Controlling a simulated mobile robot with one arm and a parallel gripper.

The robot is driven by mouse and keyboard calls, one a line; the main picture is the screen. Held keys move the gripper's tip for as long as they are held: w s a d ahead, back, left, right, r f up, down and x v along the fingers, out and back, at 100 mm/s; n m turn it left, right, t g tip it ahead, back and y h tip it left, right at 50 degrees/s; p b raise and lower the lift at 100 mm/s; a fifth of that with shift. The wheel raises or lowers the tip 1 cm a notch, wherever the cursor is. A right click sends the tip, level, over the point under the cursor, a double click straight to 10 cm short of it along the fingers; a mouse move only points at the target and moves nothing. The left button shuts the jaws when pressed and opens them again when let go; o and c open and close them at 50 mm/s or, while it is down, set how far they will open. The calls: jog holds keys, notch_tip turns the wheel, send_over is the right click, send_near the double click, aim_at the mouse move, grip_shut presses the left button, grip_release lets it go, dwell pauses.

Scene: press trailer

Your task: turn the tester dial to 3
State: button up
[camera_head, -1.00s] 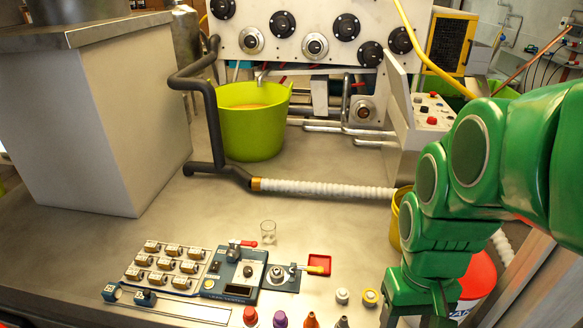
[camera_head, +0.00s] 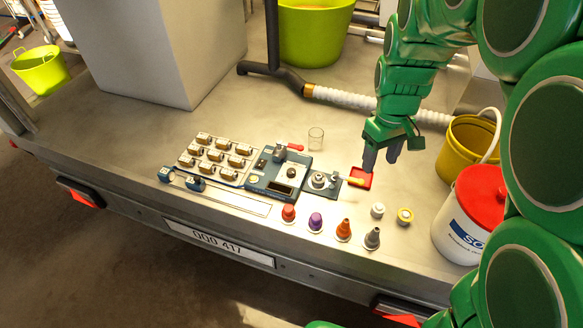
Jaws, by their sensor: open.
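The tester (camera_head: 263,180) is a small blue box on the metal deck, in the middle of the view. A small dark dial (camera_head: 291,173) sits on a pale plate on its top. A dark display window (camera_head: 283,188) lies in front of the dial. The dial's numbers and pointer are too small to read. My gripper (camera_head: 382,160) hangs from the green arm to the right of the tester, above the deck near a small red tray. Its two grey fingers point down, apart and empty, and do not touch the tester.
A red-handled clamp (camera_head: 290,148) stands at the tester's back edge. A clear glass (camera_head: 315,139) is behind it. To the right are a metal fixture (camera_head: 319,181) and the red tray (camera_head: 366,173). Several coloured nozzles stand in front. A yellow bucket (camera_head: 462,150) and a red-lidded tub (camera_head: 470,225) are farther right.

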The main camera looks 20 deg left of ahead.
jog(key=w+a+f+n, duration=0.5)
jog(key=w+a+f, duration=0.35)
jog(key=a, duration=0.35)
jog(key=n, duration=0.4)
send_over(291, 171)
jog(key=shift+t, duration=0.4)
notch_tip(291, 171, down, 11)
jog(key=shift+r, duration=0.1)
jog(key=shift+f, duration=4)
jog(key=c, duration=1)
